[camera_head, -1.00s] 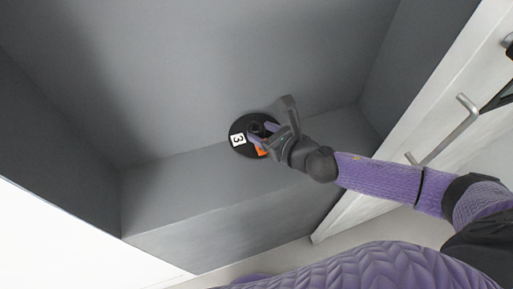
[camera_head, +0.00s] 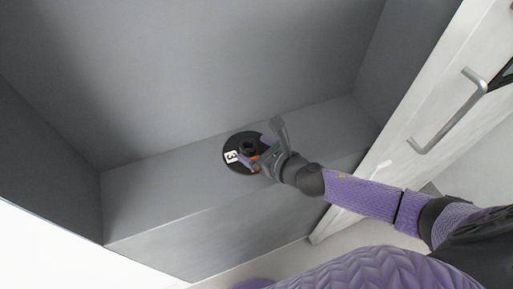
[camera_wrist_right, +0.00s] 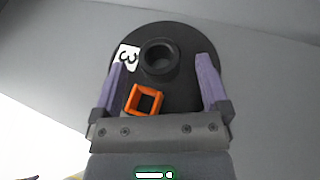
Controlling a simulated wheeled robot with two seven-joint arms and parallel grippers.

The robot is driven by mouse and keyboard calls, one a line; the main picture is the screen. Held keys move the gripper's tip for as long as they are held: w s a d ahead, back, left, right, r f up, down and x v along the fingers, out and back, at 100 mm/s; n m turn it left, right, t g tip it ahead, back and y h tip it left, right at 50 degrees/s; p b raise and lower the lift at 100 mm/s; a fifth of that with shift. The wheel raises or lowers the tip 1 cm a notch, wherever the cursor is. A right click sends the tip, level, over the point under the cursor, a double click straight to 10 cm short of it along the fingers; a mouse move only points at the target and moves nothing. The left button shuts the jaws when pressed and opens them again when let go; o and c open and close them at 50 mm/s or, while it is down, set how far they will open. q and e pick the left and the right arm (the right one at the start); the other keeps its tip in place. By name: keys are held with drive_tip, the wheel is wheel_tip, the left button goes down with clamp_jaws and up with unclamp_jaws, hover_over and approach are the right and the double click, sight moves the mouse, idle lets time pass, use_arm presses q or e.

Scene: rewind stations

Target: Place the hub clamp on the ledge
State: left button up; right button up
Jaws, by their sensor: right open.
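The hub clamp (camera_head: 237,141) is a round black disc with a raised round hub, a white label reading 3 and an orange square loop. It lies on the grey ledge (camera_head: 160,195), close to the back wall. It also shows in the right wrist view (camera_wrist_right: 185,38). My right gripper (camera_head: 259,150) is open over the disc. In the right wrist view its purple fingers (camera_wrist_right: 160,64) stand apart on either side of the hub and the orange loop, touching neither. Whether the fingertips touch the disc's face is unclear. My left gripper is out of view.
The ledge sits in a grey recess with a back wall (camera_head: 200,70) and a side wall at each end. Bare ledge lies to both sides of the disc. A white door with a metal handle (camera_head: 450,118) stands at the right.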

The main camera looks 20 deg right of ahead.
drive_tip(key=v, duration=1.2)
drive_tip(key=shift+p, duration=0.35)
